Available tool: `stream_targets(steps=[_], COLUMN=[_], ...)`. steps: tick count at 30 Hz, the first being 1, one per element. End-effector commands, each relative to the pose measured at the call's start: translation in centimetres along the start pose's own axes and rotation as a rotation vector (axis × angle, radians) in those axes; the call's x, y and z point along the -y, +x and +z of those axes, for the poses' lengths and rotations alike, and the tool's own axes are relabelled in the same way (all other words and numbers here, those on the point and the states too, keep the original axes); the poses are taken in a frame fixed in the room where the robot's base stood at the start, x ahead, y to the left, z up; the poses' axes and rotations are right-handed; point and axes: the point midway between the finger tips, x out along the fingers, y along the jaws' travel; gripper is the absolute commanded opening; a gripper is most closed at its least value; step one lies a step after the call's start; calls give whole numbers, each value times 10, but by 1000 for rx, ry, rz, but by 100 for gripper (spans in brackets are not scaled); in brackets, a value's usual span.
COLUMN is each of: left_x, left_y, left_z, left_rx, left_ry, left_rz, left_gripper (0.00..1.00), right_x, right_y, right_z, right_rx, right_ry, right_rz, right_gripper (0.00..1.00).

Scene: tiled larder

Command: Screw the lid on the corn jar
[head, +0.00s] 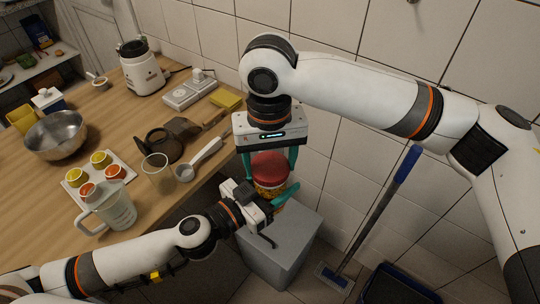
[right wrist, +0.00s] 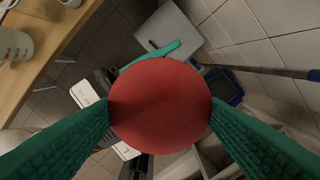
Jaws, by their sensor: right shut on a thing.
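My right gripper (head: 270,160) points down from above and is shut on the red lid (head: 270,167), one teal finger on each side. In the right wrist view the red lid (right wrist: 160,106) fills the middle between the fingers. The corn jar (head: 269,188), with yellow contents, is directly under the lid; whether the lid is threaded on or only resting there cannot be told. My left gripper (head: 266,197) reaches in from the left at the jar's height. One teal finger of it shows at the jar's right; the other is hidden, so its grip is unclear.
The jar is off the right edge of the wooden counter (head: 110,128), above a grey bin (head: 283,250). A ladle (head: 205,155), glass (head: 158,172) and measuring jug (head: 117,210) stand near that edge. A blue-handled mop (head: 380,208) leans at the tiled wall.

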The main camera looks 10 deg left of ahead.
Motion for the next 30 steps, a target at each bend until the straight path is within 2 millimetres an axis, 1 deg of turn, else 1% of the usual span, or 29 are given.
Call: stream_targets(steps=[4, 5, 8, 11, 14, 30], left_x=[0, 0, 0, 0, 0, 0], left_y=[0, 0, 0, 0, 0, 0], left_z=[1, 1, 1, 1, 1, 1], left_rx=[3, 3, 3, 2, 2, 2], left_ry=[1, 1, 1, 1, 1, 1], left_rz=[0, 0, 0, 0, 0, -1], left_gripper=[12, 0, 0, 0, 0, 0], right_x=[0, 0, 0, -1, -1, -3], right_y=[3, 3, 3, 4, 4, 4], right_z=[0, 0, 0, 0, 0, 2], right_rx=[-1, 0, -1, -3, -5, -13], right_ry=[0, 0, 28, 139, 332, 1491], right_rz=[0, 0, 1, 2, 1, -1], right_gripper=[43, 43, 43, 43, 43, 43])
